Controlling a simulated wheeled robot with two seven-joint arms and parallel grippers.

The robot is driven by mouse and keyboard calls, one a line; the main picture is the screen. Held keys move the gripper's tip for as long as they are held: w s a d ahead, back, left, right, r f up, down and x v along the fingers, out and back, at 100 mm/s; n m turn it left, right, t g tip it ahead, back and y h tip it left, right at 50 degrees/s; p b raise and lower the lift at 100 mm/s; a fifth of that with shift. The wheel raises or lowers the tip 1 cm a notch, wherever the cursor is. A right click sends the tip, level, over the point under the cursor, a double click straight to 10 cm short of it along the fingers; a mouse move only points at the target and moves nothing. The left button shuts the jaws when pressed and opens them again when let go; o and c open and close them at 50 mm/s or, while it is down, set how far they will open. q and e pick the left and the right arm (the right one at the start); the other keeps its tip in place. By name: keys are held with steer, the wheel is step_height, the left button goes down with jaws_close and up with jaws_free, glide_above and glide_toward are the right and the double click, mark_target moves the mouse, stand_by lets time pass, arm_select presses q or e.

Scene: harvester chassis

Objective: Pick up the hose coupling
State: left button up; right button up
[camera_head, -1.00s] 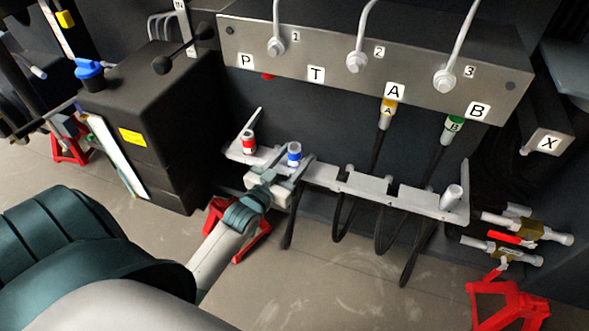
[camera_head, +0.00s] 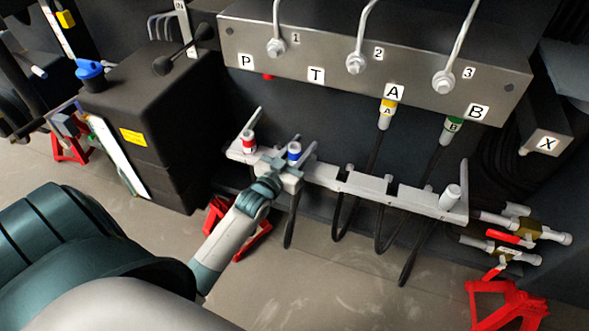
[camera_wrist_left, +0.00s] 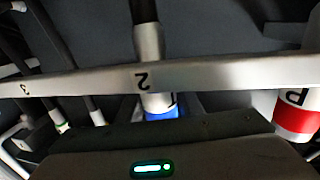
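Two hose couplings stand in the grey rail (camera_head: 365,183): one with a red band (camera_head: 248,142) and one with a blue band (camera_head: 294,153). My left gripper (camera_head: 284,163) is at the rail, right by the blue coupling and partly covering its lower part. In the left wrist view the blue coupling (camera_wrist_left: 160,106) shows just beyond the gripper body, and the red-banded one (camera_wrist_left: 297,118) is at the right. The fingertips are hidden or too small to tell whether they close on the coupling. My right gripper is not in view.
A yellow coupling (camera_head: 387,113) and a green one (camera_head: 451,130) hang at the metal block (camera_head: 300,48) above. Black hoses (camera_head: 340,217) hang below the rail. A black box (camera_head: 150,115) stands left. Red stands (camera_head: 506,305) are on the floor.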

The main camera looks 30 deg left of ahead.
arm_select(q)
steer(key=c, duration=0.5)
jaws_close()
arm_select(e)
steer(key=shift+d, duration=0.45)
arm_select(q)
steer(key=shift+r, duration=0.1)
